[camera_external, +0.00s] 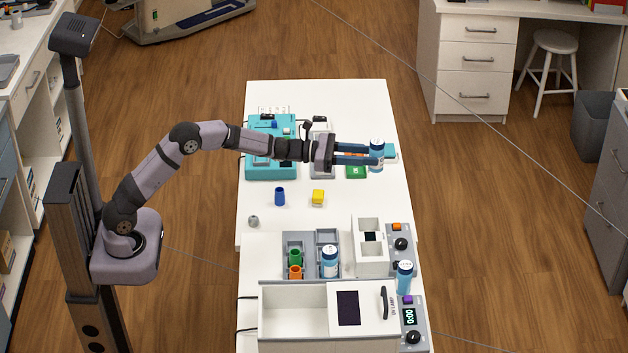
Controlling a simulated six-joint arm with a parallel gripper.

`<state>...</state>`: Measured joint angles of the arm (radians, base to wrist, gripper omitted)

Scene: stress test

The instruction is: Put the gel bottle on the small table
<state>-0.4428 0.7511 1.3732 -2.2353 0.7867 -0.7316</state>
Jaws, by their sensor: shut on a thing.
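My gripper (355,155) reaches out over the right side of the white table (350,210). I cannot read the labels to tell which is the gel bottle. A small white stool-like table (553,42) stands at the back right.
A teal device (270,165) and a green block (356,172) lie near my gripper. A grey rack (300,240) and a white UV box (290,325) fill the front.

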